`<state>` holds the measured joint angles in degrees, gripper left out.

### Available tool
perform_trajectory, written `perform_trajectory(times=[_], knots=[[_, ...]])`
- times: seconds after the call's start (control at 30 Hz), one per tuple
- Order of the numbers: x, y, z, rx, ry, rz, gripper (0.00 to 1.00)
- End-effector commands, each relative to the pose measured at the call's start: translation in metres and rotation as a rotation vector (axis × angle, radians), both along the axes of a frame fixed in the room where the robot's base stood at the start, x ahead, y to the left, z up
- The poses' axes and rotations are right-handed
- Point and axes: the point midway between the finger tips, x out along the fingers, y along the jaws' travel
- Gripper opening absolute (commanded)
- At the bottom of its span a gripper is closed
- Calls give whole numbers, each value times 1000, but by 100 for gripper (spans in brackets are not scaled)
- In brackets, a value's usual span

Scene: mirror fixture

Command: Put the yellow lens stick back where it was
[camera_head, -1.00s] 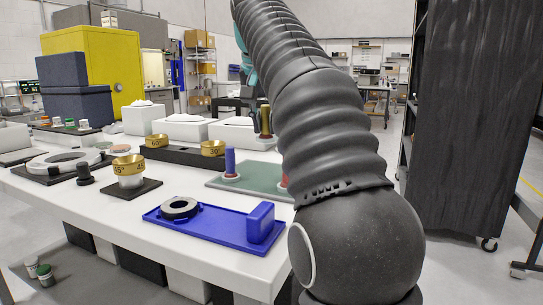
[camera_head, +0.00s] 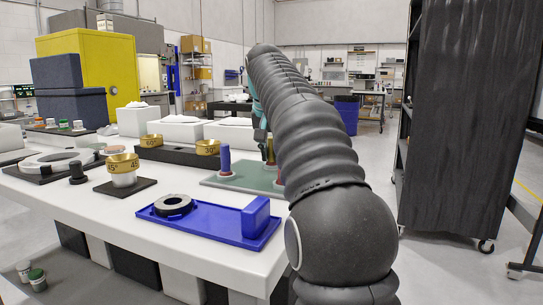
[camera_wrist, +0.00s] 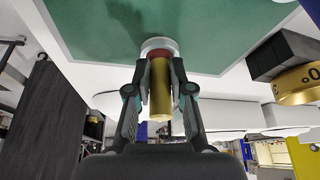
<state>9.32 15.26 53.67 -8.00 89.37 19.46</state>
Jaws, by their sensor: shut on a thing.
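The yellow lens stick (camera_wrist: 160,95) is a gold cylinder with a red collar and a pale round foot. My gripper (camera_wrist: 161,88) is shut on it, with one finger on either side. In the wrist view its foot overlaps the green mat (camera_wrist: 210,30); I cannot tell whether it touches. In the head view the stick (camera_head: 270,150) shows as a thin strip beside my arm, low over the far right part of the mat (camera_head: 245,177). A blue stick (camera_head: 225,160) stands upright on the mat to its left. My arm hides the mat's right side.
A blue tray (camera_head: 215,228) with a dark ring (camera_head: 173,204) lies at the table's front. Gold numbered rings (camera_head: 123,164) stand to the left, some along a black block (camera_head: 175,155). White blocks (camera_head: 180,131) stand behind. A dark cabinet (camera_head: 460,120) is at right.

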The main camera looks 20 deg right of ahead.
Motion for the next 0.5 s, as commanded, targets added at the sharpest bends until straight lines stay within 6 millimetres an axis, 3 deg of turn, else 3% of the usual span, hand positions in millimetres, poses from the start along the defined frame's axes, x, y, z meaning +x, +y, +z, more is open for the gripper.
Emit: perform_trajectory(times=[0.27,0.3,0.4,0.5], knots=[[0,0,0,-1,-1,0,0],[0,0,-1,0,0,0,24],[0,0,-1,0,0,0,46],[0,0,-1,0,0,0,46]])
